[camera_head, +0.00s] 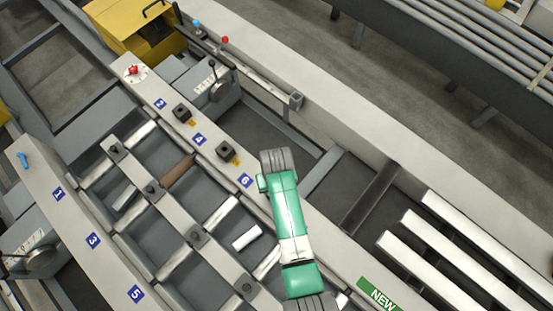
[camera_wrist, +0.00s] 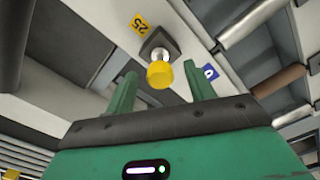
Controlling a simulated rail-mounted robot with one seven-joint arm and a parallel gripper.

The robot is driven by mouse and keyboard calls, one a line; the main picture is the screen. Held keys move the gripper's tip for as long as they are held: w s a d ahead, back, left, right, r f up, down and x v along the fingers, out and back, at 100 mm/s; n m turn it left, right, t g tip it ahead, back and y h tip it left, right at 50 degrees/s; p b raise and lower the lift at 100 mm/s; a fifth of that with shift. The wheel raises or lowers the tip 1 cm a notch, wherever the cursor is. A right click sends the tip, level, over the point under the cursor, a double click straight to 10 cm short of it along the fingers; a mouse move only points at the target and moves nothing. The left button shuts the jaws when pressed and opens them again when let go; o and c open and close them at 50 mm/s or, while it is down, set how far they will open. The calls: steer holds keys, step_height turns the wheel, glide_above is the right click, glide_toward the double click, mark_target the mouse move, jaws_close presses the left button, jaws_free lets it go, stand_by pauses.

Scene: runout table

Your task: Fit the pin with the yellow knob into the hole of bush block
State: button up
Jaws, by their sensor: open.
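In the wrist view the pin's yellow knob (camera_wrist: 160,74) shows with a short silver part above it. It lines up with a dark square bush block (camera_wrist: 149,46) beside a yellow "25" label. I cannot tell how deep the pin sits in that block. My gripper (camera_wrist: 159,68) is open, with one finger to each side of the knob and gaps on both sides. In the head view my green arm hides the knob and this block. Two other dark blocks (camera_head: 182,111) (camera_head: 227,151) stand on the pale rail there.
In the head view a red knob (camera_head: 133,70) stands at the rail's upper left end, and a blue knob (camera_head: 25,160) on the left rail.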

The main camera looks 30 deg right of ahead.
step_height(320, 180, up, 5)
steer(key=shift+r, duration=0.15)
stand_by(0.7)
steer(key=w+a+r+t+p, duration=0.1)
steer(key=w+r+t, duration=0.25)
steer(key=r, duration=0.45)
steer(key=w+r+t+h+p, duration=0.1)
steer(key=w+r+t, duration=0.1)
steer(key=w+r, duration=0.45)
steer(key=w+a+r+t+p, duration=0.1)
steer(key=w+r+t+p, duration=0.15)
steer(key=r, duration=0.65)
steer(key=w+a+r+n+t+p, duration=0.1)
steer(key=a+r+t, duration=0.15)
steer(key=r, duration=0.85)
steer(key=w+a+r+t, duration=0.2)
steer(key=r+t, duration=0.2)
steer(key=r, duration=0.8)
steer(key=s+a+r+t+p, duration=0.1)
steer(key=s+r, duration=0.4)
steer(key=r, duration=0.5)
steer(key=s+a+r+n+t+y+p, duration=0.1)
steer(key=s+a+r+t, duration=0.2)
steer(key=s+r+t, duration=0.3)
steer(key=s+a+r+t+p, duration=0.1)
steer(key=s+a+r+t, duration=0.2)
steer(key=r, duration=1.3)
steer(key=s, duration=0.3)
steer(key=shift+s+p, duration=0.2)
steer(key=shift+p, duration=0.1)
